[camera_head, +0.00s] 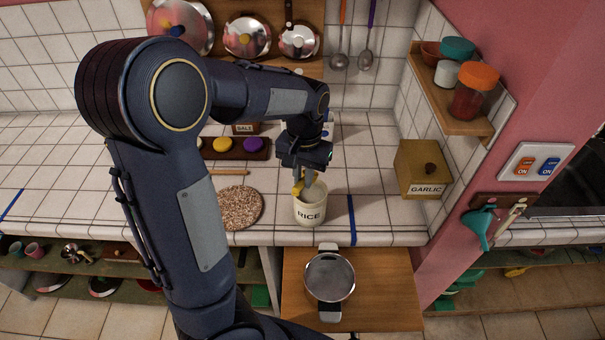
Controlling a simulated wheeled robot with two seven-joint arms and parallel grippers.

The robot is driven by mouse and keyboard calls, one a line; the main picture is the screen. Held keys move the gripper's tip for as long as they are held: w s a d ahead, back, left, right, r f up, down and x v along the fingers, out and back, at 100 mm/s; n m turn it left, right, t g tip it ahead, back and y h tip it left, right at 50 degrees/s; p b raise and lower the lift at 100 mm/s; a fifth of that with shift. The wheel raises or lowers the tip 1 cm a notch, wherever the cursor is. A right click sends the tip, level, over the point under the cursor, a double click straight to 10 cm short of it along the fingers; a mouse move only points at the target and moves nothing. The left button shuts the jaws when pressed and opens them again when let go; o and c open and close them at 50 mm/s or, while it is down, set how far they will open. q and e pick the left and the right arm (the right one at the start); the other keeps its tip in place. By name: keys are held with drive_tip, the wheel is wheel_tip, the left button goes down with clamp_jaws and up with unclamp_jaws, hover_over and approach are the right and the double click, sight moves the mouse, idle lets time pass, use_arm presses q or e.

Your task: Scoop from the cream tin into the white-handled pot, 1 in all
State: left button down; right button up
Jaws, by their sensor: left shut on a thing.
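The cream tin (310,214), labelled RICE, stands upright on the tiled counter, with its top open. My left gripper (304,181) points down at the tin's mouth and is shut on a small yellow thing (297,189), which looks like part of a scoop. Its lower end is hidden, and I cannot tell what is on it. The white-handled pot (329,277) is a round metal pot on the wooden pull-out board in front of the counter. It has pale handles at its far and near sides. My right gripper is not in view.
A round speckled mat (240,207) lies left of the tin. A box labelled GARLIC (423,170) stands to the right, under a small wall shelf (450,98) with jars. Bare wooden board (388,290) lies right of the pot. My left arm covers much of the left side.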

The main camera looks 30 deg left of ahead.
use_arm(q)
drive_tip(key=shift+w+d+f, duration=0.15)
drive_tip(key=shift+w+f, duration=0.1)
drive_tip(key=shift+f, duration=0.15)
drive_tip(key=shift+w+f, duration=0.1)
drive_tip(key=shift+f, duration=0.55)
drive_tip(key=f+b, duration=0.2)
drive_tip(key=shift+w+f+b, duration=0.3)
drive_tip(key=shift+b, duration=0.05)
wheel_tip(320, 180, down, 2)
drive_tip(key=shift+f+b, duration=0.1)
drive_tip(key=shift+b, duration=0.85)
drive_tip(key=shift+f, duration=0.2)
drive_tip(key=shift+f, duration=0.15)
